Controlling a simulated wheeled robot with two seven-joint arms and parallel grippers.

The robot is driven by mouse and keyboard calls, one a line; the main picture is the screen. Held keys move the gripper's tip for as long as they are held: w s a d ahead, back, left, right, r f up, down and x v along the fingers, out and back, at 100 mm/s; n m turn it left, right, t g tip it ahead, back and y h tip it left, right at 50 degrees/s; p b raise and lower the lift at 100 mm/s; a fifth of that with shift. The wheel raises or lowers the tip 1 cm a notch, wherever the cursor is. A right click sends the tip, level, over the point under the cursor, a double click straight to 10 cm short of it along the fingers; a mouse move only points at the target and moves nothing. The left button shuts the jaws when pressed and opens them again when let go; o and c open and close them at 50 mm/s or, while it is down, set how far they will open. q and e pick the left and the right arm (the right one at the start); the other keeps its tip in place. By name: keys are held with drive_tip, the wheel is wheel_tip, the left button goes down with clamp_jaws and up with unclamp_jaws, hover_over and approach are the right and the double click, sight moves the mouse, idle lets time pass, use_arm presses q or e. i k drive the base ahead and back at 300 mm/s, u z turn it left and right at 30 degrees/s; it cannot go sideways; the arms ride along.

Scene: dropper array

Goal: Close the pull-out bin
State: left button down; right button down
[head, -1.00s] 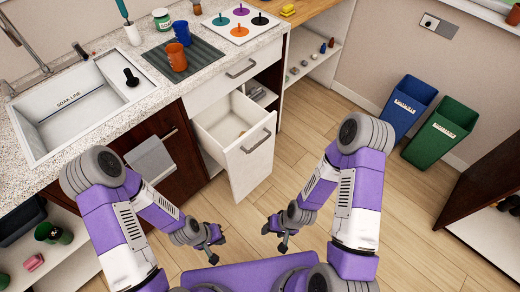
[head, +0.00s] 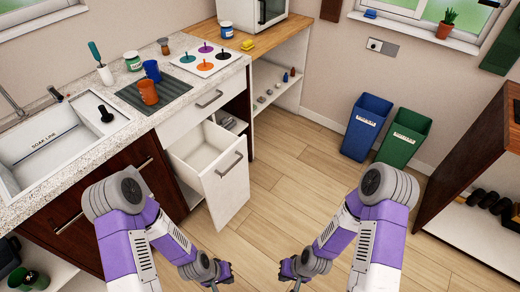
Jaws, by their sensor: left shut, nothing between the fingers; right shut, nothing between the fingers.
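The white pull-out bin (head: 226,188) stands pulled out from the counter, below a closed white drawer. Its tall front panel carries a dark bar handle (head: 231,163), and its open top shows a pale inside. My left gripper (head: 221,287) is shut and empty, low in the head view, below and in front of the bin and apart from it. My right gripper (head: 298,287) is shut and empty, further right over the floor. The fingertips of both are small and near the bottom edge.
The counter (head: 110,150) with the sink (head: 50,150) runs along the left. A blue bin (head: 366,127) and a green bin (head: 404,138) stand by the back wall. A dark cabinet (head: 470,190) is at the right. The wooden floor between is clear.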

sight(223, 181)
drive_tip(key=z, duration=0.1)
drive_tip(key=i, duration=0.9)
drive_tip(key=u, duration=0.6)
